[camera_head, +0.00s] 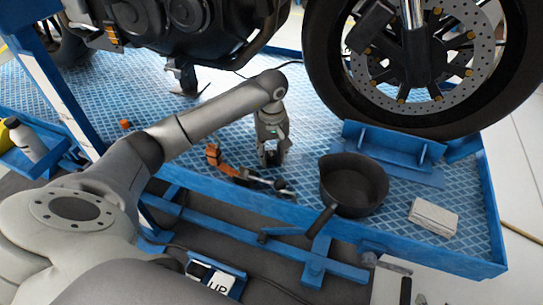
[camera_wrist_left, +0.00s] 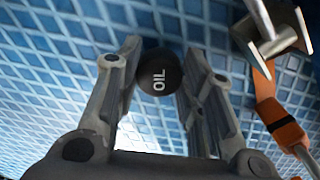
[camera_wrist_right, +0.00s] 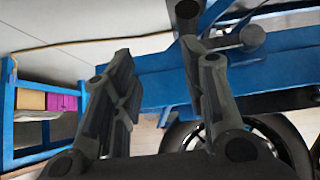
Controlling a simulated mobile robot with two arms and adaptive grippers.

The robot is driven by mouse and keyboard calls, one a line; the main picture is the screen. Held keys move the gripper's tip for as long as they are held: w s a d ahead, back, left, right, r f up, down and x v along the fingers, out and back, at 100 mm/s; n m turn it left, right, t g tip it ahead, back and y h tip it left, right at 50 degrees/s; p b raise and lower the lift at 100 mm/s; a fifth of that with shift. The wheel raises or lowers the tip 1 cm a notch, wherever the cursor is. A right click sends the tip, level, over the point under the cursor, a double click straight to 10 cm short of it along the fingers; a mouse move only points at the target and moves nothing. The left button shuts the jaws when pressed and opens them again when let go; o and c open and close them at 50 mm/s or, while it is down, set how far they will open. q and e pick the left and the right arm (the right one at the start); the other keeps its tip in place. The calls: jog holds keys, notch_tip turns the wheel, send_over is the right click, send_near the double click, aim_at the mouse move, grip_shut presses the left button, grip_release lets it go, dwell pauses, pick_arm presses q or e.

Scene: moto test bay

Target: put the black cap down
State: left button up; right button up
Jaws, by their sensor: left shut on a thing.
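The black cap (camera_wrist_left: 159,76), round and marked "OIL", is between the two fingertips of my left gripper (camera_wrist_left: 158,62) in the left wrist view. The left gripper is shut on it. In the head view my left gripper (camera_head: 273,157) points down close above the blue patterned platform (camera_head: 310,115). My right gripper (camera_wrist_right: 157,58) is open and empty in the right wrist view, away from the cap.
A black pan (camera_head: 353,184) with a handle stands right of my left gripper. An orange-handled tool (camera_head: 213,155) lies just left of it. A pale block (camera_head: 433,217) lies farther right. The motorcycle's wheel (camera_head: 420,60) stands behind. Bare platform lies behind the gripper.

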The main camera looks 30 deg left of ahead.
pick_arm(q)
jog(key=shift+f, duration=0.35)
pick_arm(e)
jog(key=shift+w+a+r+t, duration=0.15)
jog(key=shift+w+r+t, duration=0.25)
jog(key=shift+w, duration=0.1)
pick_arm(q)
jog(key=shift+f, duration=0.15)
jog(key=o, duration=0.8)
jog(key=shift+o, duration=0.2)
pick_arm(e)
jog(key=shift+w+a+r+t, duration=0.15)
jog(key=shift+w+r+t, duration=0.15)
jog(key=shift+w+r, duration=0.15)
